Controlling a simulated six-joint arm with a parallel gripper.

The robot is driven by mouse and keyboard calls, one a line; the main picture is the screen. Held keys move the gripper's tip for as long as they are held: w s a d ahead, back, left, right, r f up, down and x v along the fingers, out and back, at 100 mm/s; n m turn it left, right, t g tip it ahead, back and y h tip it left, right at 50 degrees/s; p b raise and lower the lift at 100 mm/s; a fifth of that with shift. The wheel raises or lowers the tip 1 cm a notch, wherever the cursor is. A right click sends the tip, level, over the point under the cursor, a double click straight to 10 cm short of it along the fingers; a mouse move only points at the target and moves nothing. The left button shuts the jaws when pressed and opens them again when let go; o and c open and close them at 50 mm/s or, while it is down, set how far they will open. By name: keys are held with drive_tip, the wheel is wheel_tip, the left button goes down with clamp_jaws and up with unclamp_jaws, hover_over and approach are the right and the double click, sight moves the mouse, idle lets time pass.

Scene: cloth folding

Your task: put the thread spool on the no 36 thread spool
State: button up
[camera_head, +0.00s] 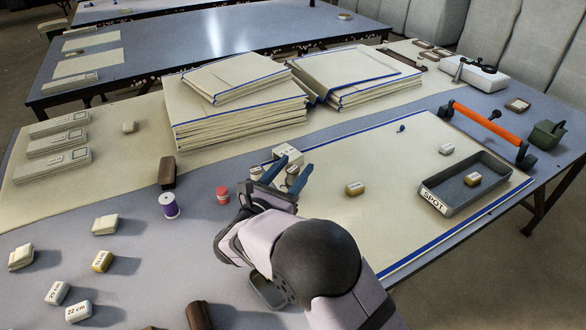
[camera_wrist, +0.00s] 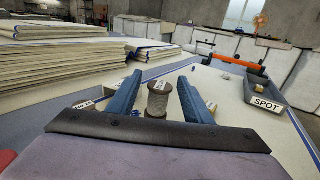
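My gripper (camera_head: 287,176) is open, with its two blue fingers apart. A thread spool with pale thread and brown ends (camera_wrist: 158,99) stands upright between the fingers in the wrist view, with a gap on both sides. It also shows partly hidden between the fingers in the head view (camera_head: 292,173). A purple spool (camera_head: 169,206) and a smaller red spool (camera_head: 222,195) stand left of my gripper. I cannot read a number 36 on any spool.
Stacks of cream sheets (camera_head: 235,110) stand behind. A grey SPOT tray (camera_head: 440,208) lies to the right, with a yellowish block (camera_head: 473,179) in it. Another block (camera_head: 355,189) lies on the cloth (camera_head: 400,165). A marked block (camera_head: 288,153) lies just behind my fingers. Small weights lie at the left.

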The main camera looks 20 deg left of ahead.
drive_tip(key=shift+r, duration=0.2)
drive_tip(key=s+a, duration=0.2)
drive_tip(key=s, duration=0.9)
drive_tip(key=shift+s+a, duration=0.15)
drive_tip(key=shift+s, duration=0.25)
